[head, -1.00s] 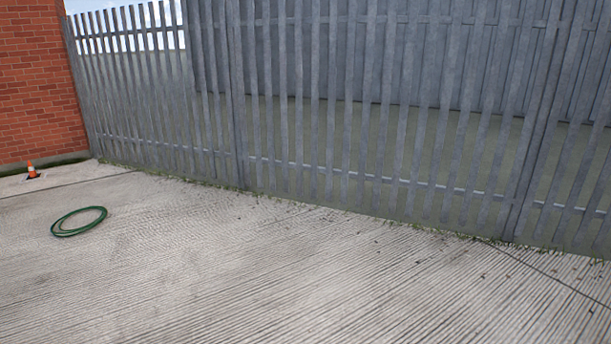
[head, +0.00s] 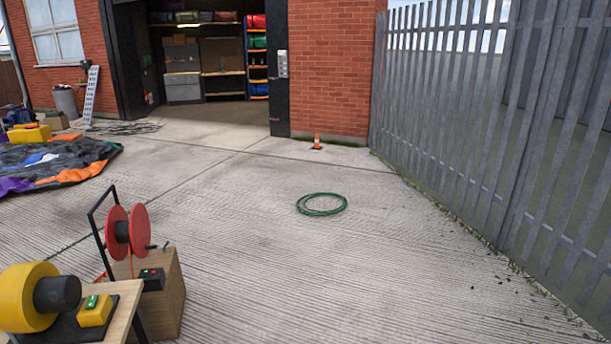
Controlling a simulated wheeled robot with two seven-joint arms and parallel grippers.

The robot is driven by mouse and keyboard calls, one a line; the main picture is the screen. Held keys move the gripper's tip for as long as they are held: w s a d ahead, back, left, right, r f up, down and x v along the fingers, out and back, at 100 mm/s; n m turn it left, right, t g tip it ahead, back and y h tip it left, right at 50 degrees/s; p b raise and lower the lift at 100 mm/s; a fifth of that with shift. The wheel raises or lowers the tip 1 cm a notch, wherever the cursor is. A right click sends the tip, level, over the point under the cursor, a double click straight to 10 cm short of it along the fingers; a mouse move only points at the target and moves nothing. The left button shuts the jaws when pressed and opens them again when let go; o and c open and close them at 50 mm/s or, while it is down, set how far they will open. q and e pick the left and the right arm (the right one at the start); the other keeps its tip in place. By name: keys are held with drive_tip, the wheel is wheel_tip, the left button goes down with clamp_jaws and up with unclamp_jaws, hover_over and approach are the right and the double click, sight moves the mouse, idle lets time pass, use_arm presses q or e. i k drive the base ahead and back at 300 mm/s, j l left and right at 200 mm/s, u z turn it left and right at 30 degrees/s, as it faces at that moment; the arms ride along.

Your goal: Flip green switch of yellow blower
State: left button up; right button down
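A yellow blower (head: 30,296) with a dark cylindrical part stands on a wooden table (head: 126,312) at the lower left of the head view. Its left side is cut off by the picture edge. A green switch (head: 92,301) sits on top of a small yellow box (head: 97,312) beside the blower's dark cylinder. Which way the switch is tipped is too small to tell. Neither of my grippers is in view.
A green hose coil (head: 322,204), an orange cone (head: 317,142) and a grey fence (head: 470,140) lie farther off. A deflated castle (head: 75,172) is at left.

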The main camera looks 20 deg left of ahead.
sight(90, 303)
drive_tip(key=i+j+u, duration=0.2)
drive_tip(key=i+u, duration=0.5)
drive_tip(key=u, duration=0.15)
drive_tip(key=i+u, duration=0.4)
drive_tip(key=i+l+u, duration=0.2)
drive_tip(key=i+u, duration=0.35)
drive_tip(key=u, duration=0.35)
drive_tip(key=i+j+u, duration=0.1)
drive_tip(key=u, duration=0.3)
drive_tip(key=i+u, duration=0.2)
drive_tip(key=u, duration=0.25)
drive_tip(key=i+l+u, duration=0.1)
drive_tip(key=u, duration=0.3)
drive_tip(key=i+l+u, duration=0.1)
drive_tip(key=u, duration=0.35)
drive_tip(key=i+l+u, duration=0.15)
drive_tip(key=u, duration=0.25)
drive_tip(key=i+l, duration=0.05)
drive_tip(key=i, duration=0.05)
